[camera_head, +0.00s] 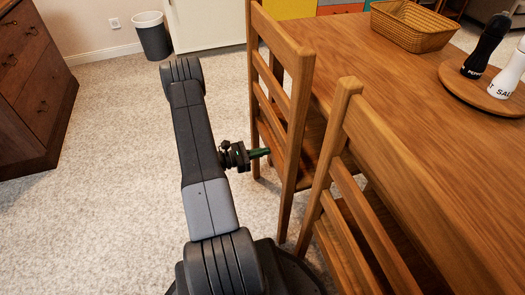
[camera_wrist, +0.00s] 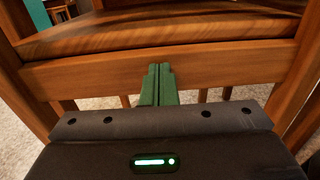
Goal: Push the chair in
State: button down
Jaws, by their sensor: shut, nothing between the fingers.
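A wooden chair (camera_head: 297,125) stands at the left side of the wooden table (camera_head: 425,92), its slatted back towards me and its seat partly under the tabletop. My gripper (camera_head: 267,152) is beside this chair's back, its green fingers pointing right at it. In the wrist view my gripper (camera_wrist: 160,68) is shut and empty, the fingertips in front of a horizontal wooden rail of the chair (camera_wrist: 225,64). I cannot tell whether the tips touch the rail. A second wooden chair (camera_head: 372,143) stands nearer, also at the table's left side.
A wicker basket (camera_head: 413,25) and a round wooden tray (camera_head: 452,78) with a black pepper mill (camera_head: 487,45) and white salt mill (camera_head: 509,72) are on the table. A wooden dresser (camera_head: 35,75) stands left and a grey bin (camera_head: 152,38) at the back. Carpet between is clear.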

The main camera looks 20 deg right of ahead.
jog(key=a+b, duration=0.1)
jog(key=a, duration=0.9)
